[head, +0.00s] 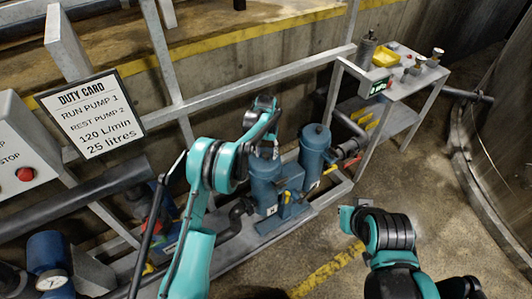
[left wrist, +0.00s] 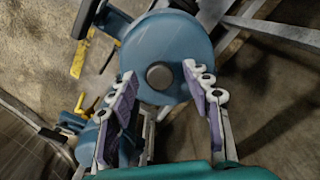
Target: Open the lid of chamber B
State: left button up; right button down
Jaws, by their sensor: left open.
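Two upright blue cylindrical chambers stand side by side on the pump skid. The left gripper (head: 269,140) is above the left chamber (head: 264,183), fingers pointing down. The right chamber (head: 314,150) has a flat blue lid with a small knob on top. I cannot read the chamber labels, so I cannot tell which is B. In the left wrist view, a round blue lid (left wrist: 180,45) with a grey centre knob (left wrist: 160,76) lies just beyond the open, empty fingers (left wrist: 164,88). The knob sits between their tips in the picture. My right arm shows, but its fingers do not.
Yellow handles (head: 287,196) and pipes crowd the chambers. A metal rail (head: 240,79) runs behind them. A duty card (head: 91,116) hangs at left. The floor at right is clear.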

pick_arm(q)
grip_shut()
jog(key=shift+r, duration=0.1)
jog(key=shift+w+a+r, duration=0.4)
jog(key=shift+w+r, duration=0.2)
jog(key=w+a+r, duration=0.1)
jog(key=w+a, duration=0.1)
jog(key=shift+w+r, duration=0.3)
jog(key=shift+r, duration=0.1)
jog(key=shift+w+a+r, duration=0.35)
jog(key=shift+w+a, duration=0.35)
jog(key=shift+w, duration=0.15)
jog(key=shift+w+a+p, duration=0.35)
jog(key=shift+w+a, duration=0.05)
jog(key=shift+w, duration=0.1)
